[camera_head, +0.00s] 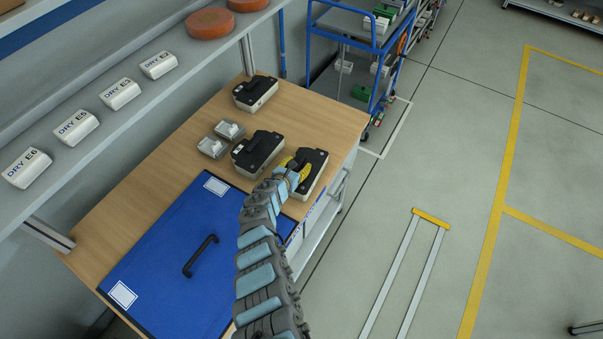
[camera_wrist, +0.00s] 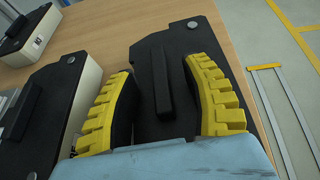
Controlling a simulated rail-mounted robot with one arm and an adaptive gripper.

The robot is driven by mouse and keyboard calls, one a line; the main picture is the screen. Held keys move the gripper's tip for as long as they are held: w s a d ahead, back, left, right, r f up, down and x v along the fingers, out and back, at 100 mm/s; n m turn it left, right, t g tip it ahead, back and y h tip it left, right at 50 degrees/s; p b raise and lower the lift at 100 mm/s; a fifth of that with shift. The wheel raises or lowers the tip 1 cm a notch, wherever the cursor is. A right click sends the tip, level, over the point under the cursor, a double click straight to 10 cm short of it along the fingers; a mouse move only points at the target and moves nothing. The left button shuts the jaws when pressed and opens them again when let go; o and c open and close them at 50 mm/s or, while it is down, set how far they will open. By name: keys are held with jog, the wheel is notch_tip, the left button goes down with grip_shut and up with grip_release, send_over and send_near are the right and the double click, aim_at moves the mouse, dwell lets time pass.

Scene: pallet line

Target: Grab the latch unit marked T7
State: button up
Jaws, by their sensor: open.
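Several black-topped units with pale sides are on the wooden table, and I cannot read a T7 mark on any of them. The right-hand unit (camera_head: 316,168) is under my gripper (camera_head: 293,164). In the wrist view, my gripper (camera_wrist: 157,70) is open, its yellow ribbed fingers on either side of the raised black bar (camera_wrist: 162,88) on that unit's top (camera_wrist: 150,52). I cannot tell whether the fingers touch it. A second unit (camera_head: 258,150) sits just left, also in the wrist view (camera_wrist: 50,95). A third unit (camera_head: 256,91) stands farther back.
Two small grey pieces (camera_head: 229,130) (camera_head: 212,147) lie left of the units. A blue panel with a black handle (camera_head: 201,256) covers the near table (camera_head: 172,166). A shelf with white DRY boxes (camera_head: 76,127) runs left. A blue cart (camera_head: 345,45) stands behind.

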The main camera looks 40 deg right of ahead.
aim_at(299, 165)
jog(key=shift+d, duration=0.1)
jog(key=shift+c, duration=0.3)
grip_shut()
jog(key=shift+r, duration=0.1)
notch_tip(299, 165, up, 6)
jog(key=p, duration=0.3)
jog(key=shift+w+f, duration=0.15)
jog(key=shift+f, duration=0.05)
jog(key=shift+r+p, duration=0.4)
jog(key=shift+r, duration=1.7)
